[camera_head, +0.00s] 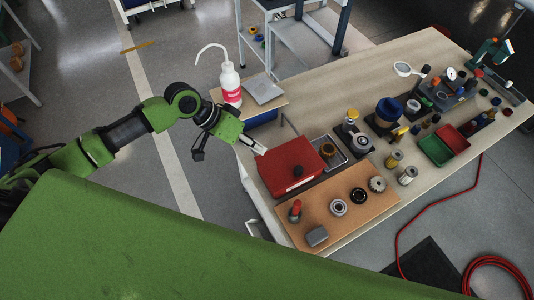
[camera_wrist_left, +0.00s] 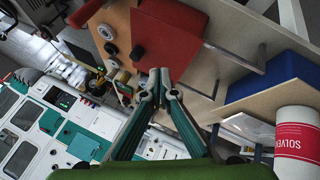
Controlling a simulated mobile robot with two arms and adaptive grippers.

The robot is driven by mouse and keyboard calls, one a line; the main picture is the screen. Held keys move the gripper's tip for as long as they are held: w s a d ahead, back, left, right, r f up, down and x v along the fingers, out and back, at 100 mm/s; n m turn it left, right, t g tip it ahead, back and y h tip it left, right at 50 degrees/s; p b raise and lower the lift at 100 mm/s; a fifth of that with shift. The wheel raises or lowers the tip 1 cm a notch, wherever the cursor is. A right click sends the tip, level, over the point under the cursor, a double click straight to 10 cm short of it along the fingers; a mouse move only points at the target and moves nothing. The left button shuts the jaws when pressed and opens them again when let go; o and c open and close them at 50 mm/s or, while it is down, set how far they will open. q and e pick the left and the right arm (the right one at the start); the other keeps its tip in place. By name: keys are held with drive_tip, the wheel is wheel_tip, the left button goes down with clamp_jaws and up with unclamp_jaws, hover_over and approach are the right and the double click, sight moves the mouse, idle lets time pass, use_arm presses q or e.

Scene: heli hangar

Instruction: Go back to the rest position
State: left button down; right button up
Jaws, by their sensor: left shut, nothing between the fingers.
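My left arm (camera_head: 130,128) comes in from the left and reaches to the near left edge of the workbench. My left gripper (camera_head: 261,150) points at the red box (camera_head: 291,166), close to its left corner; I cannot tell if they touch. In the left wrist view its two fingers (camera_wrist_left: 159,74) meet at the tips, shut and empty, with the red box (camera_wrist_left: 168,36) beyond them. My right gripper does not show.
A red hose (camera_head: 424,208) runs on the floor at the right.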

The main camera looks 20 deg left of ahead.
use_arm(q)
drive_tip(key=s+d+f+m+y, duration=0.1)
drive_tip(key=s+d+f, duration=0.2)
drive_tip(key=s+d, duration=0.45)
drive_tip(key=s+a+f+n+y, duration=0.2)
drive_tip(key=s+a+n+y, duration=0.3)
drive_tip(key=s+a, duration=0.7)
wheel_tip(320, 180, down, 28)
drive_tip(key=s+m+b, duration=0.1)
drive_tip(key=s+b, duration=0.1)
drive_tip(key=s, duration=0.1)
drive_tip(key=s+a+f+g+y+b, duration=0.1)
drive_tip(key=s+a+f, duration=0.2)
drive_tip(key=s+f, duration=1.3)
drive_tip(key=shift+a+f+m+g, duration=0.15)
drive_tip(key=shift+f+m+g, duration=0.15)
drive_tip(key=shift+f, duration=0.1)
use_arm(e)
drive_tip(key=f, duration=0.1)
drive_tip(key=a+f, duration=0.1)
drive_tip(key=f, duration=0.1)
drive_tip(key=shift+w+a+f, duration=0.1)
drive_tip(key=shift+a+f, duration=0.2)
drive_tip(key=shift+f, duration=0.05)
use_arm(q)
drive_tip(key=shift+s, duration=0.1)
